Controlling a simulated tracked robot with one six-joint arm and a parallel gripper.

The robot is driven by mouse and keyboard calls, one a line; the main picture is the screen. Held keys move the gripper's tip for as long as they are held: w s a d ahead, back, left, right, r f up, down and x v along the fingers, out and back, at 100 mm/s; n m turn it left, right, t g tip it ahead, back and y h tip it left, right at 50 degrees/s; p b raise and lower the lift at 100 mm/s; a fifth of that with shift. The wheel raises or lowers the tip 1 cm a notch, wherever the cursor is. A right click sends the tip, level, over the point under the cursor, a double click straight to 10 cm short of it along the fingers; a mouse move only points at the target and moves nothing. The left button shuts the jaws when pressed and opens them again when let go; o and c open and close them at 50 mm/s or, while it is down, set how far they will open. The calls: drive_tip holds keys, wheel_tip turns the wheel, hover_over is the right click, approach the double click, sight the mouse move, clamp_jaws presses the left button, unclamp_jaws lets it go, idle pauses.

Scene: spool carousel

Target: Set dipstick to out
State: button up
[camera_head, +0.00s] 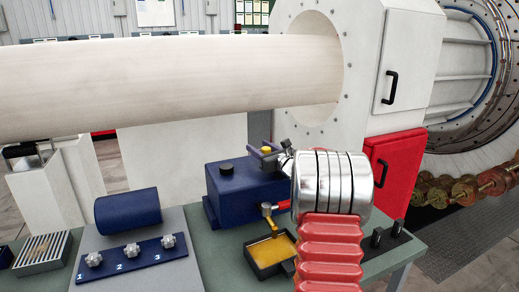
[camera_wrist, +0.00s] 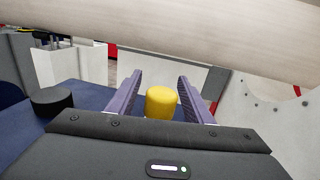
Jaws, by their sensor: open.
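A yellow cylindrical knob (camera_head: 266,150), likely the dipstick's handle, stands at the top of the dark blue box (camera_head: 238,190). It also shows in the wrist view (camera_wrist: 161,102), upright between my two purple fingers. My gripper (camera_wrist: 160,84) is open, with one finger on each side of the knob and a visible gap to each. In the head view my gripper (camera_head: 262,159) is over the right part of the box. The stick below the knob is hidden, and the wrist hides part of the box.
A black cap (camera_head: 226,168) stands on the box, left of my gripper. A red-handled brass tap (camera_head: 268,210) sits above a tray of yellow liquid (camera_head: 270,250). A large pale cylinder (camera_head: 150,85) runs overhead. A panel with numbered knobs (camera_head: 133,250) is at left.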

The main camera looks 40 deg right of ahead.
drive_tip(key=shift+c, duration=0.3)
clamp_jaws()
idle(0.3)
